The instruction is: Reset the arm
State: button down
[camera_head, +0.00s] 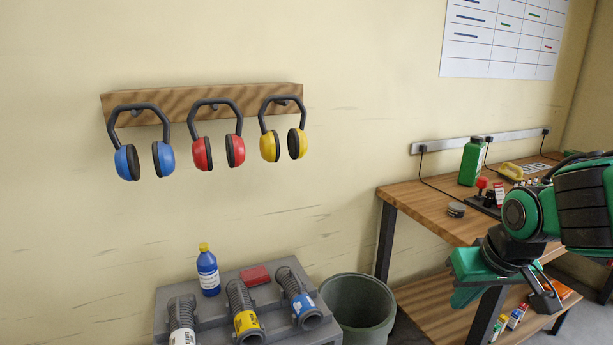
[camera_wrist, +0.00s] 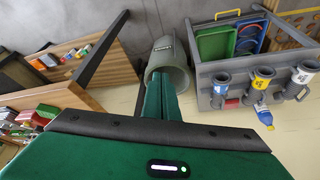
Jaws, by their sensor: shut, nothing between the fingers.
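My arm reaches in from the right in the head view, and my green gripper (camera_head: 466,297) hangs in front of the wooden workbench. In the wrist view the green fingers of my gripper (camera_wrist: 163,100) are together, with nothing between them. The gripper is in free air, apart from the bench and the bin.
The wooden workbench (camera_head: 425,207) carries a green bottle (camera_head: 471,161) and small tools. A grey-green bin (camera_head: 358,305) stands left of it. Further left, a grey stand (camera_head: 260,285) holds hoses and a blue bottle (camera_head: 208,272). Blue, red and yellow earmuffs hang on a wall rack (camera_head: 205,96).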

jog(key=s+d+f+m+g, duration=0.1)
jog(key=s+d+m+g, duration=0.1)
jog(key=s+d, duration=0.3)
jog(key=s+d+m+g, duration=0.2)
jog(key=s+d+m, duration=0.2)
jog(key=s, duration=0.7)
jog(key=shift+s+d+f, duration=0.35)
jog(key=shift+s+d, duration=0.05)
jog(key=shift+d, duration=0.75)
